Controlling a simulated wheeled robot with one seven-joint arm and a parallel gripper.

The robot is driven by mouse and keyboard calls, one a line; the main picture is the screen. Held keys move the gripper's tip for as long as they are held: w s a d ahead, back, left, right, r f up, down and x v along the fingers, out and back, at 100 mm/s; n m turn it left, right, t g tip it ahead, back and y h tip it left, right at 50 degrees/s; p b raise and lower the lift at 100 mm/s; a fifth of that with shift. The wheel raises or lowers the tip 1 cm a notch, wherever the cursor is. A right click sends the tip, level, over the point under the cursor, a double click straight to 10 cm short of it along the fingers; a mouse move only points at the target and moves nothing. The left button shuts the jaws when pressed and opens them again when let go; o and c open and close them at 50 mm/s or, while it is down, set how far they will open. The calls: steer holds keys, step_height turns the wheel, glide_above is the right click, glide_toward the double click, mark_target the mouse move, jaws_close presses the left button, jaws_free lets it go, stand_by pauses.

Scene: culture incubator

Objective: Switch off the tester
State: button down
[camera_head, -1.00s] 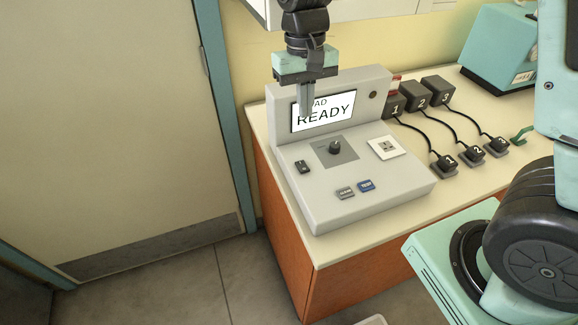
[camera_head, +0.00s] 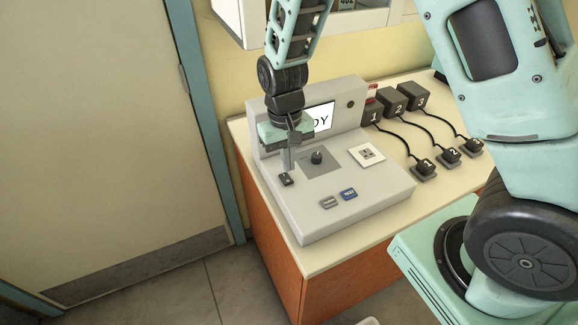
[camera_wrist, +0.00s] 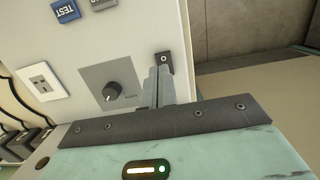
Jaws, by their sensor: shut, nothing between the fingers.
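The tester (camera_head: 300,229) is a grey sloped console on the counter. My gripper (camera_head: 288,168) is shut and empty, pointing down at the switch. In the wrist view its fingertips (camera_wrist: 161,70) are right at the switch and hide part of it. I cannot tell whether they touch.
The panel also holds a black knob (camera_head: 317,157), a white socket (camera_head: 366,154), a grey button (camera_head: 328,202) and a blue button (camera_head: 348,194). Numbered black adapters (camera_head: 393,99) with cables stand to the right. A wall cabinet (camera_head: 300,20) hangs above. The counter's front strip is clear.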

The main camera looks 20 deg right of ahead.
mark_target(288, 177)
steer(key=shift+s+f, duration=0.15)
steer(key=shift+f, duration=1.35)
steer(key=shift+s+f, duration=0.15)
steer(key=shift+f, duration=0.25)
steer(key=shift+s+f, duration=0.1)
steer(key=shift+s, duration=0.15)
steer(key=shift+w, duration=0.9)
steer(key=shift+r, duration=0.2)
